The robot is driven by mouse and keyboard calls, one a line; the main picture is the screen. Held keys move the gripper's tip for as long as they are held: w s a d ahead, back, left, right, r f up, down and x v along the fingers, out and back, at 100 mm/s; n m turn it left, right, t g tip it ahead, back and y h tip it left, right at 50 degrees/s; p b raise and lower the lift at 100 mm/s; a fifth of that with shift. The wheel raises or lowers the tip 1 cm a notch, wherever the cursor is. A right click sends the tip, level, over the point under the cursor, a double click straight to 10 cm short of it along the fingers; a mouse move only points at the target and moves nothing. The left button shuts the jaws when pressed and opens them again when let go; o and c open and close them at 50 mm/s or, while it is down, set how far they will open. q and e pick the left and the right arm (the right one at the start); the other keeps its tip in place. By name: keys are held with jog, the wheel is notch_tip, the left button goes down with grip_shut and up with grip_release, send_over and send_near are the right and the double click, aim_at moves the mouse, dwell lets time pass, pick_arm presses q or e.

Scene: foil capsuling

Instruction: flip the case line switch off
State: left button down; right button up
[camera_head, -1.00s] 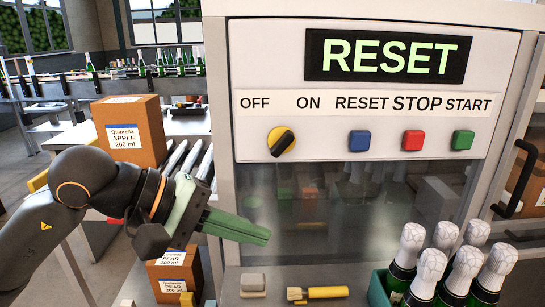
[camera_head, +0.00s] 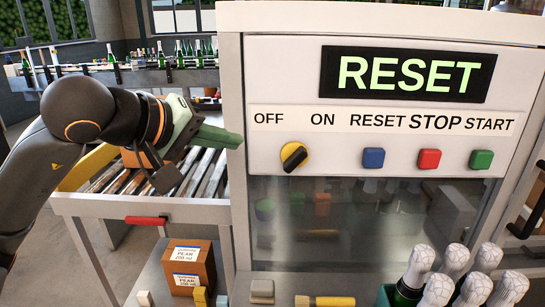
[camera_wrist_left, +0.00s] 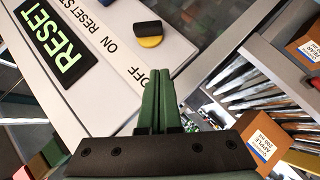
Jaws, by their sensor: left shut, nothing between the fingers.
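The case line switch (camera_head: 294,157) is a yellow round base with a black knob on the white panel, below the OFF and ON labels. Its knob slants from lower left to upper right. The switch also shows in the left wrist view (camera_wrist_left: 148,34), ahead of the fingers. My left gripper (camera_head: 238,140) is shut and empty, its green fingers pointing right at the panel's left edge. The fingertips are left of the switch, slightly above its height, with a gap between them. In the left wrist view the closed fingers (camera_wrist_left: 158,90) point toward the panel. My right gripper is out of view.
Blue (camera_head: 373,158), red (camera_head: 429,159) and green (camera_head: 481,159) buttons sit right of the switch under a display (camera_head: 408,75) reading RESET. Foil-topped bottles (camera_head: 437,290) stand below right. A roller conveyor (camera_head: 200,175) lies behind my left arm.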

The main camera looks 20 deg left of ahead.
pick_arm(q)
jog(key=p, duration=0.1)
send_near(284, 161)
jog(key=w, duration=0.3)
jog(key=shift+w+a+r, duration=0.1)
jog(key=shift+w+a, duration=0.25)
jog(key=shift+w, duration=0.05)
jog(key=shift+w+d+f, duration=0.25)
jog(key=shift+d+f, duration=0.55)
jog(key=shift+d, duration=0.15)
jog(key=shift+w+d+f+p, duration=0.1)
jog(key=shift+d+f+p, duration=0.25)
jog(key=shift+d+f, duration=0.15)
jog(key=shift+a, duration=0.1)
